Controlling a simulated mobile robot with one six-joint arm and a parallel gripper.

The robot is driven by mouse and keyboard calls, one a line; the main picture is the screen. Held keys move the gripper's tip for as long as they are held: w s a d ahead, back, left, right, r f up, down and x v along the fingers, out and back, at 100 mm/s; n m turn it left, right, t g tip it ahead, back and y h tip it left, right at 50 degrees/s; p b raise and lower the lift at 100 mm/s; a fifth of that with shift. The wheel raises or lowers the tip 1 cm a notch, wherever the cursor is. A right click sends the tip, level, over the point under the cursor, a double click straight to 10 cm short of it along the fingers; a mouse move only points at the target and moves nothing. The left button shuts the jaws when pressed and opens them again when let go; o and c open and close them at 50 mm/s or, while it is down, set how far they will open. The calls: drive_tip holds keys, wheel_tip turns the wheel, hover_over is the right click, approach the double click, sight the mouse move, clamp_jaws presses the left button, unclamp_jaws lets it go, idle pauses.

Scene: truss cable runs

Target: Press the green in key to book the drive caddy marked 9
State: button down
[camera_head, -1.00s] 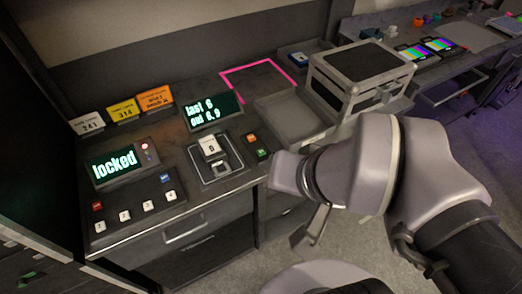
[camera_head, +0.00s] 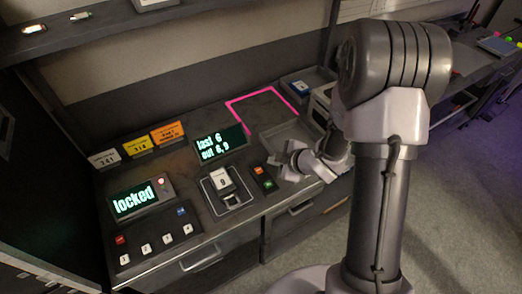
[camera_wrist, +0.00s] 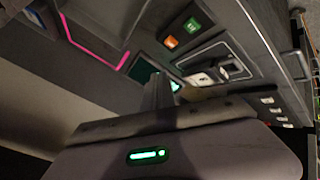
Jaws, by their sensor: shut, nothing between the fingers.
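The green key (camera_head: 268,185) sits on the bench beside an orange key (camera_head: 257,170), on a small dark block. In the wrist view the green key (camera_wrist: 193,25) and the orange key (camera_wrist: 170,42) show at the upper middle. The drive caddy marked 9 (camera_head: 222,180) rests in a reader dock (camera_head: 231,200) left of the keys; it also shows in the wrist view (camera_wrist: 200,78). My gripper (camera_wrist: 162,80) is shut and empty. In the head view it is just right of the keys, apart from them as far as I can tell, and its fingertips are unclear.
A screen (camera_head: 220,143) reads "last 6 out 6,9". Another screen (camera_head: 135,201) reads "locked", with a red lamp beside it. A numbered keypad (camera_head: 155,240) lies in front. A grey tray (camera_head: 275,140) and a pink outline (camera_head: 240,101) are behind my gripper.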

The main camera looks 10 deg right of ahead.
sight(270, 185)
drive_tip(key=shift+s+a+f+n+y, duration=0.3)
drive_tip(key=shift+a+f+n, duration=0.1)
drive_tip(key=shift+a+f, duration=0.1)
wheel_tip(270, 185, down, 9)
drive_tip(key=b, duration=0.7)
drive_tip(key=shift+w+r, duration=0.1)
drive_tip(key=shift+r, duration=0.05)
idle(1.5)
drive_tip(key=shift+f+b, duration=0.45)
drive_tip(key=shift+b, duration=0.15)
drive_tip(key=shift+f+b, duration=0.4)
drive_tip(key=shift+b, duration=0.05)
idle(0.6)
drive_tip(key=shift+r+p, duration=0.65)
drive_tip(key=shift+r, duration=0.2)
